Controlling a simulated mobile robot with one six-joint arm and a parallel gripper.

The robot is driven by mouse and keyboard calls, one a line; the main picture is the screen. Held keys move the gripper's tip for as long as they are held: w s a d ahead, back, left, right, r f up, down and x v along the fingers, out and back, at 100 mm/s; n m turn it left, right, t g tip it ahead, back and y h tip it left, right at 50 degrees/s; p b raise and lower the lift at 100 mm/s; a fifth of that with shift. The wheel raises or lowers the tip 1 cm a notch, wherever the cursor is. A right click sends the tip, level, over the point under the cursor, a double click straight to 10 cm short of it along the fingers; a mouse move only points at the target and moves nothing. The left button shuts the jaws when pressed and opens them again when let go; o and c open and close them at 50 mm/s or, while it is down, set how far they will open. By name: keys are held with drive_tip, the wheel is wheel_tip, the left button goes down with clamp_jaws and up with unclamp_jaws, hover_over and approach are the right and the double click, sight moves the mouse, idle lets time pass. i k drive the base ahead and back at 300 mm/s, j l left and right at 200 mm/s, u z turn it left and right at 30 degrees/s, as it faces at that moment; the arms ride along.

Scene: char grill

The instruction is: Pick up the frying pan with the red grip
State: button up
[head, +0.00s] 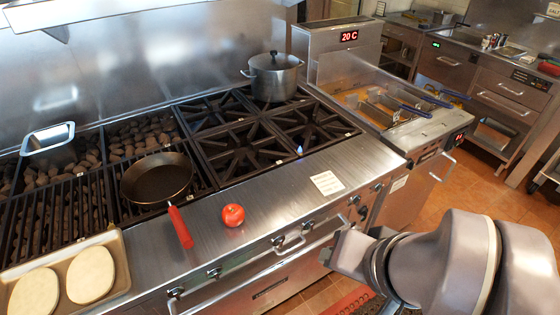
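The frying pan (157,181) is dark and round, and sits upright on the char grill grate at the left in the head view. Its red grip (180,227) points toward the front and rests over the steel front ledge. The pan appears empty. My gripper (334,242) is at the lower right, in front of the cooker's front panel in the picture, well to the right of the red grip and apart from it. Its fingers are small and partly hidden by its own body, so I cannot tell whether it is open or shut.
A tomato (233,215) lies on the ledge (290,198) just right of the red grip. A tray (122,268) with two pale flat rounds is at the front left. A metal tin (48,141) and a lidded pot (273,77) stand behind. A fryer (385,100) is right.

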sight(159, 180)
drive_tip(key=u, duration=1.3)
drive_tip(key=i+j+z, duration=0.2)
drive_tip(key=j+z, duration=0.2)
drive_tip(key=j, duration=0.35)
drive_tip(key=j+z, duration=0.4)
drive_tip(key=j, duration=0.35)
drive_tip(key=j+z, duration=0.35)
drive_tip(key=j, duration=0.45)
drive_tip(key=k+j+z, duration=0.1)
drive_tip(key=j+z, duration=0.3)
drive_tip(key=j, duration=0.35)
